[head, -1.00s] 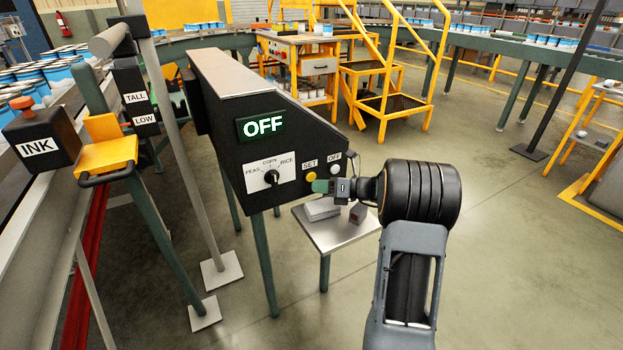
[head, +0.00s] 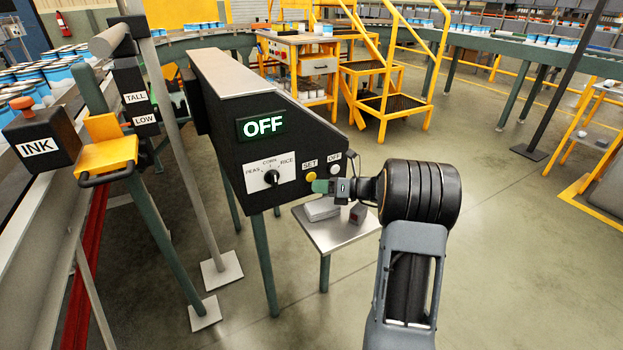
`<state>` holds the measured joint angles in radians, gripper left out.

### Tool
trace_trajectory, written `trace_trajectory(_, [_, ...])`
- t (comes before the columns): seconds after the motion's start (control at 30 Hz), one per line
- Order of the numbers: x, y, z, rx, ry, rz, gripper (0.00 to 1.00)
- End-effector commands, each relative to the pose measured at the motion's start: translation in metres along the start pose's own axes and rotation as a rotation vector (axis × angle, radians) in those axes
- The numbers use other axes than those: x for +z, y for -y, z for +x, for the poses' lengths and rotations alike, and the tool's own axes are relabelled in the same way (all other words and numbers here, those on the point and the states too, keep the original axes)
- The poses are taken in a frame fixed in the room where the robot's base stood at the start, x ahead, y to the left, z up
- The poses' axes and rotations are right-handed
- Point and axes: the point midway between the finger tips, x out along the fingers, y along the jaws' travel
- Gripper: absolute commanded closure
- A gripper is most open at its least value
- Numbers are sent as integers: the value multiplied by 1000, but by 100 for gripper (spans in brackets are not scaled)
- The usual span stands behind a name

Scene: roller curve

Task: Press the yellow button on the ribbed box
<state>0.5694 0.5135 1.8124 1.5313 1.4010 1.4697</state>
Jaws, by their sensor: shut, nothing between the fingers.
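The black box (head: 225,130) with a sloped front stands on green legs at the centre; I cannot make out ribs on it. Its front has a display reading OFF, a dial marked PEAS, CORN and RICE, a yellow button (head: 311,176) under the SET label, and a pale button (head: 334,169) under the OFF label. My gripper (head: 318,186) is shut and empty, with its greenish fingertips just below the yellow button in the picture. The fingertips overlap the button's lower edge; I cannot tell whether they touch it.
A small metal table (head: 335,238) with a grey block and a small dark box stands below my gripper. The ink box (head: 38,140) and a conveyor with cans are at left. Yellow steps (head: 385,90) stand behind.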

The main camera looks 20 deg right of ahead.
Motion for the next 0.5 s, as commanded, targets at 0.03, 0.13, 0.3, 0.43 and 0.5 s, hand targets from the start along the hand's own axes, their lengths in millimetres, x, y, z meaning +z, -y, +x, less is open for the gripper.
trace_trajectory(0.03, [1, 0, 0, 0, 0, 0, 100])
trace_trajectory(0.13, [2, 0, 2, 0, 0, 0, 100])
trace_trajectory(0.3, [5, 2, 5, 1, -1, 0, 100])
trace_trajectory(0.43, [5, 4, 6, 1, 0, 0, 100])
trace_trajectory(0.5, [4, 4, 6, 0, 0, 0, 100])
